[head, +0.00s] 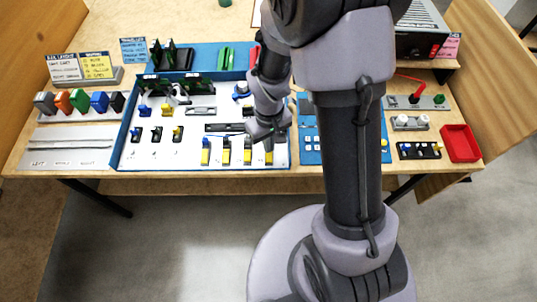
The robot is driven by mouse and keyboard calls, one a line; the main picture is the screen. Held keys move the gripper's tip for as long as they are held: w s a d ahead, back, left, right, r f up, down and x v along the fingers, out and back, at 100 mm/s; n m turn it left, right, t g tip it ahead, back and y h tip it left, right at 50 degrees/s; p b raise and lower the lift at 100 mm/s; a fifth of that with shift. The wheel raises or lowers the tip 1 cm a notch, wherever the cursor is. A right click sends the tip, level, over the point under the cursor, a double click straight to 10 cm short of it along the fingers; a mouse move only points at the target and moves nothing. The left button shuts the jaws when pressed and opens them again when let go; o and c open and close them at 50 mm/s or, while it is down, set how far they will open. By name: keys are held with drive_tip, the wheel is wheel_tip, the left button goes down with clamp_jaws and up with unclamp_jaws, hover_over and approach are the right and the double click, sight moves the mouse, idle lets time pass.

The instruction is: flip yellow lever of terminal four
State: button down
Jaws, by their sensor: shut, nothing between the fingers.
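A row of black terminals with yellow parts stands along the front right of the white panel (150,160). The rightmost terminal (268,157) in this row shows its yellow part below my gripper; its upper part is mostly hidden. To its left stand three similar terminals, the nearest one (247,156) in plain view. My gripper (268,144) points down at the rightmost terminal and is shut and empty. I cannot tell whether the fingertips touch the lever, or the lever's exact position.
A blue panel (310,153) lies to the right, partly behind my arm. A red tray (461,143) and a black connector block (419,150) are at the far right. Coloured blocks (80,101) stand at the left.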

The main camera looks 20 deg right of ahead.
drive_tip(key=shift+f+b, duration=0.8)
drive_tip(key=shift+f, duration=0.15)
drive_tip(key=shift+r, duration=0.15)
wheel_tip(320, 180, up, 7)
drive_tip(key=p, duration=0.5)
drive_tip(key=shift+p, duration=0.35)
wheel_tip(320, 180, up, 15)
drive_tip(key=s+a+m+t, duration=0.1)
drive_tip(key=s+m+t, duration=0.2)
drive_tip(key=s+a+r+m+t+y, duration=0.2)
drive_tip(key=s+a+r+m, duration=0.1)
drive_tip(key=s+r, duration=0.6)
drive_tip(key=shift+s+r+m+t, duration=0.4)
drive_tip(key=shift+r, duration=0.2)
